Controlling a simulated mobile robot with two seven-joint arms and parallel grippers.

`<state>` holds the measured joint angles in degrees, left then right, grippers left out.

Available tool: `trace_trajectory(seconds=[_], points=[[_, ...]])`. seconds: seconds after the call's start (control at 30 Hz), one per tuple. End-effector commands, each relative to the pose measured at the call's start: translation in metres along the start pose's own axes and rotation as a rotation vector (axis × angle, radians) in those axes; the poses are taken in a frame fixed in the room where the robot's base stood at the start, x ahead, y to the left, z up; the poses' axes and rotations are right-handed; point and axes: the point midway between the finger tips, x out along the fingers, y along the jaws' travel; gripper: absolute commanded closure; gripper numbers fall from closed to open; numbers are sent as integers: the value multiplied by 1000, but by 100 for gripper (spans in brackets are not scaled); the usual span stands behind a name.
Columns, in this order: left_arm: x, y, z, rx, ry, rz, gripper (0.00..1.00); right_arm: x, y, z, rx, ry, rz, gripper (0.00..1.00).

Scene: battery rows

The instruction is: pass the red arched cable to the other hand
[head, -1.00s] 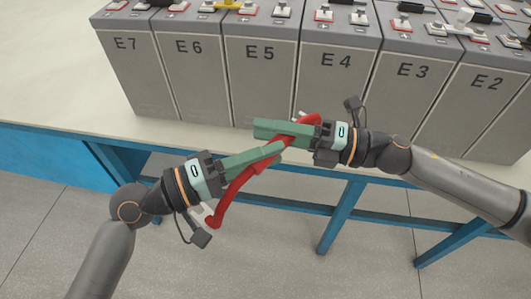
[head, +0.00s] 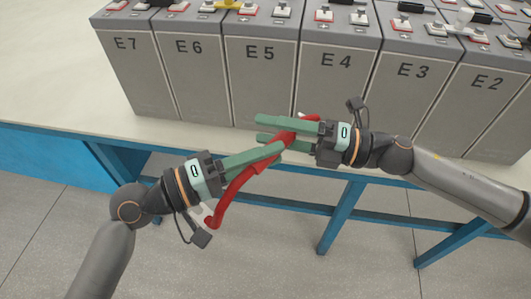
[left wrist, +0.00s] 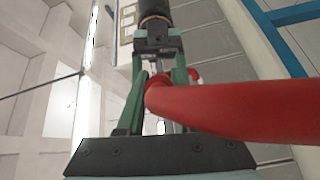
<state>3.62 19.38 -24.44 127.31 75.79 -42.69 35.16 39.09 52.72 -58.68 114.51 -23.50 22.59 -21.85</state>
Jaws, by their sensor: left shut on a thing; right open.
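The red arched cable (head: 233,188) is held in the air in front of the table's front edge. My left gripper (head: 275,152) is shut on it, near the middle of the arch. In the left wrist view the cable (left wrist: 235,112) runs thick and close across the right side. My right gripper (head: 262,130) is open, with its fingers on either side of the cable's upper end. Its fingers also show in the left wrist view, beyond the cable. Part of the cable is hidden behind the left fingers.
A row of grey battery cells (head: 265,75) labelled E7 to E2 stands on the pale table (head: 60,90). A yellow link (head: 228,5) and several terminals sit on top. Blue table legs (head: 340,215) stand below the grippers. The table at left is clear.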

Motion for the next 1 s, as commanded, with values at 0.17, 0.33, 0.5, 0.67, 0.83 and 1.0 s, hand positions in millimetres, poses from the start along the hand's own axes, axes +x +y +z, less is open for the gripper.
trace_trajectory(seconds=[0.17, 0.33, 0.5, 0.67, 0.83, 1.0], points=[[0, 2, 0, 2, 1, 3, 100, -26, -2, 0, 4, -3, -6, 30], [0, 2, 0, 2, 1, 3, 100, -59, -2, 0, 3, -4, -6, 30], [0, 2, 0, 2, 1, 3, 100, -88, -1, 0, 2, -2, -6, 30], [0, 2, 0, 2, 1, 3, 100, -106, -1, 0, 1, -1, -4, 30], [0, 2, 0, 2, 1, 3, 100, -114, 0, 0, 8, -6, 2, 30], [0, 1, 0, 2, 1, 3, 100, -105, -9, 9, 140, -105, 58, 30]])
